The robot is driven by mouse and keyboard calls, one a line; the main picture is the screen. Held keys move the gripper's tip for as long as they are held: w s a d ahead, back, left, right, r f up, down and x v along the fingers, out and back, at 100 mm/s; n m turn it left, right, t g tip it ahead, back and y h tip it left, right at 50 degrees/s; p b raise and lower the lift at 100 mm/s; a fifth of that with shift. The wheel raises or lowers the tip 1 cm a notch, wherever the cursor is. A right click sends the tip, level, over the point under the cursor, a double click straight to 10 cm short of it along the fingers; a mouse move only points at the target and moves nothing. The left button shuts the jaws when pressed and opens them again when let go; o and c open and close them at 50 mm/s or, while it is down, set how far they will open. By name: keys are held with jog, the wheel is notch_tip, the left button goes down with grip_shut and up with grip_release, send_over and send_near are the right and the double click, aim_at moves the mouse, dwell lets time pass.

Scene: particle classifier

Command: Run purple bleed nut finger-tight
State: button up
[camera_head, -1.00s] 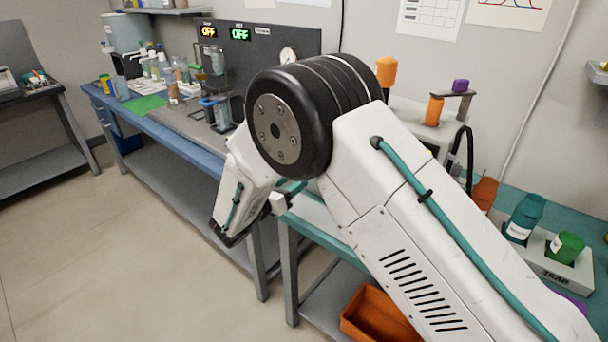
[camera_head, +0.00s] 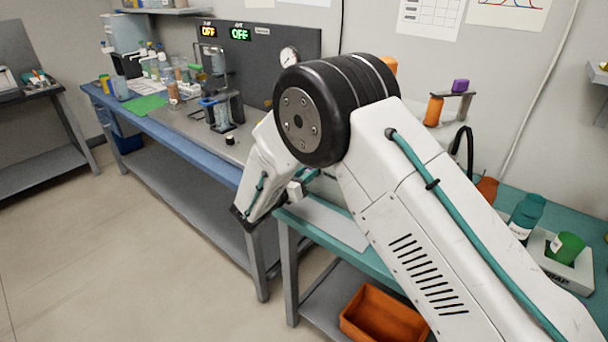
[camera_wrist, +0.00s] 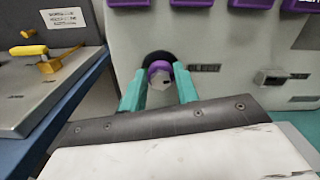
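The purple nut (camera_wrist: 160,69) shows in the wrist view as a purple ring with a pale centre, in front of a dark round patch on a light grey housing (camera_wrist: 225,45). My gripper (camera_wrist: 160,80) has its two teal fingers apart, one on each side of the nut. Narrow gaps appear between fingers and nut, so it looks open; contact is not visible. In the head view my arm hides the nut, and only a bit of teal near my wrist shows.
In the wrist view, several purple parts (camera_wrist: 253,4) line the housing above, a socket (camera_wrist: 271,77) sits to the right, and a yellow handle (camera_wrist: 30,50) to the left. In the head view, an orange bin (camera_head: 385,317) stands below the teal bench; bottles (camera_head: 526,215) stand at right.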

jog(key=shift+m, duration=0.5)
jog(key=m, duration=0.3)
jog(key=shift+m, duration=0.4)
jog(key=m, duration=0.5)
jog(key=shift+s+f+m, duration=0.1)
jog(key=shift+s+m, duration=0.05)
jog(key=shift+m, duration=0.15)
jog(key=m, duration=0.5)
jog(key=shift+d, duration=0.1)
jog(key=shift+f+m, duration=0.15)
jog(key=shift+m, duration=2.25)
jog(key=o, duration=1)
jog(key=shift+s, duration=0.1)
jog(key=shift+c, duration=0.2)
